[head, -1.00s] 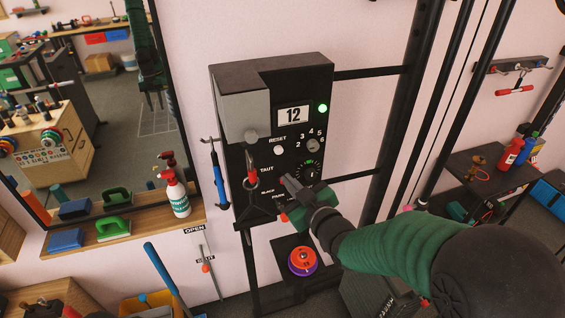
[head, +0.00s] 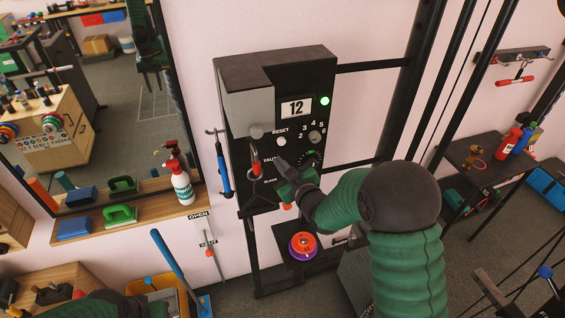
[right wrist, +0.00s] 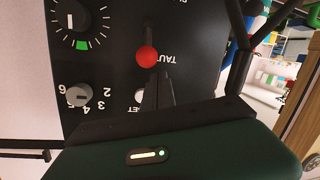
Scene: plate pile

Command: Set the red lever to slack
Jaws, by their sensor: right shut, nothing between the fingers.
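The red lever's ball knob (right wrist: 147,57) sits beside the TAUT label in the right wrist view, with its dark stem behind it. The SLACK label (head: 270,181) is below TAUT.
The white RESET button (head: 281,142) and a numbered knob (head: 315,136) are close above. A separate OPEN/SHUT wall lever (head: 209,253) is lower left. An orange disc (head: 303,246) lies below the panel.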

